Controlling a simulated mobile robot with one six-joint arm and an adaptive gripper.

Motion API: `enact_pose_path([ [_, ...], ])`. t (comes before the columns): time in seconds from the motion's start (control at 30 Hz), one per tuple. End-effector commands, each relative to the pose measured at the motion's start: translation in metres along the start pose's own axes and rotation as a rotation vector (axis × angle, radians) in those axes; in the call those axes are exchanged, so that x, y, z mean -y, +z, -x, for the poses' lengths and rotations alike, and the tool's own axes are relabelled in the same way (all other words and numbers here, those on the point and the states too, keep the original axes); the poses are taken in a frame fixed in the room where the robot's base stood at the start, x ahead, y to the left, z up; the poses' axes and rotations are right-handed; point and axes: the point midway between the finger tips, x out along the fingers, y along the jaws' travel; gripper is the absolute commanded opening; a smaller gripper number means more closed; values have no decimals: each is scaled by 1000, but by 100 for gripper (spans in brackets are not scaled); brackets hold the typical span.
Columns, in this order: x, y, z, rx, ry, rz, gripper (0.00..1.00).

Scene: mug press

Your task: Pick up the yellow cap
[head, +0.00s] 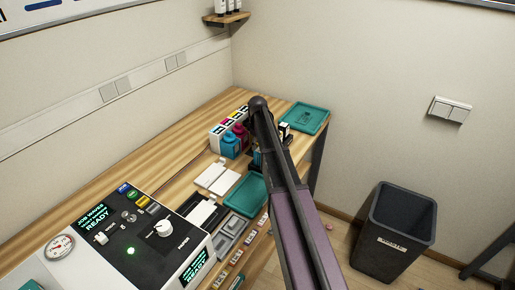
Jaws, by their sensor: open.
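I cannot make out a yellow cap in the head view. Small ink bottles, a blue one (230,145) and a magenta one (240,131), stand in front of a row of white ink boxes with coloured labels (217,134) on the wooden bench. My arm crosses in front of the right end of this row and hides what lies behind it. My gripper cannot be made out; it seems hidden behind my arm. Small dark and white parts show on both sides of the arm, too small to identify.
A teal tray (306,109) lies at the bench's far end, and a teal mat (246,186) nearer. The press control box (150,228) fills the near left. A black bin (393,232) stands on the floor at right.

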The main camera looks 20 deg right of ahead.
Motion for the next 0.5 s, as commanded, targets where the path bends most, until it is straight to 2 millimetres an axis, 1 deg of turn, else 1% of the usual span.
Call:
enact_pose_path([
  [0.13, 0, 0, 0, 0, 0, 0, 60],
  [0.17, 0, 0, 0, 0, 0, 0, 57],
  [0.2, 0, 0, 0, 0, 0, 0, 45],
  [0.27, 0, 0, 0, 0, 0, 0, 27],
  [0.3, 0, 0, 0, 0, 0, 0, 15],
  [0.33, 0, 0, 0, 0, 0, 0, 6],
  [0.37, 0, 0, 0, 0, 0, 0, 0],
  [0.5, 0, 0, 0, 0, 0, 0, 0],
])
